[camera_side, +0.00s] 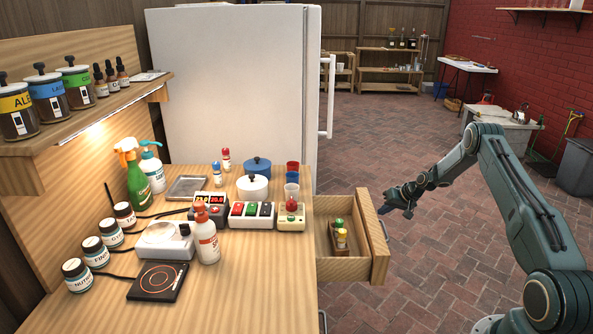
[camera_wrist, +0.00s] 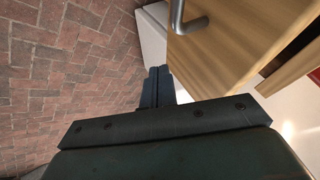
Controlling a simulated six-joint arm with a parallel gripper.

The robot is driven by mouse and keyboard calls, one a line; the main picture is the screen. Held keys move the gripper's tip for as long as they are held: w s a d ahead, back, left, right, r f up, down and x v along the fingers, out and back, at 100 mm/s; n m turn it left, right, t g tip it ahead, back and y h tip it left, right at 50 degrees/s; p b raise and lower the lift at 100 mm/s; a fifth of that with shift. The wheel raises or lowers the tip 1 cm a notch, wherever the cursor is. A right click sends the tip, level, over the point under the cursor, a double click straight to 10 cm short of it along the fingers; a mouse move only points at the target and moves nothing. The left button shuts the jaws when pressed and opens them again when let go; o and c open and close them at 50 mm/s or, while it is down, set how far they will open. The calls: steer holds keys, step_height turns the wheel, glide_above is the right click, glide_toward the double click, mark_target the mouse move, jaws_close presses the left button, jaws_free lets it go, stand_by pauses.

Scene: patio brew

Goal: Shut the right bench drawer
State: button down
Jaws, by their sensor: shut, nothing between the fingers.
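The right bench drawer (camera_side: 378,240) is a light wooden drawer pulled out from the right side of the bench (camera_side: 235,285). Its front panel carries a grey metal handle (camera_side: 386,231). Several small bottles with green and yellow tops stand inside it. My gripper (camera_side: 396,209) is shut and empty, at the outer side of the drawer front near its top edge; I cannot tell whether it touches.
Bottles, jars, a hot plate (camera_side: 158,282) and small devices crowd the bench top. A white fridge (camera_side: 235,90) stands behind the bench. The brick floor (camera_side: 400,290) to the right of the drawer is clear.

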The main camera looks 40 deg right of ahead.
mark_target(337, 209)
steer(key=shift+w+a, duration=1.05)
steer(key=shift+w+a, duration=0.1)
steer(key=shift+w, duration=0.05)
steer(key=w+a, duration=1.2)
steer(key=shift+w+a, duration=0.3)
steer(key=shift+a, duration=0.05)
steer(key=shift+s+d+r, duration=0.1)
steer(key=shift+s+d, duration=0.45)
steer(key=shift+d, duration=0.05)
steer(key=shift+s+d, duration=0.8)
steer(key=shift+s, duration=0.05)
steer(key=v, duration=1)
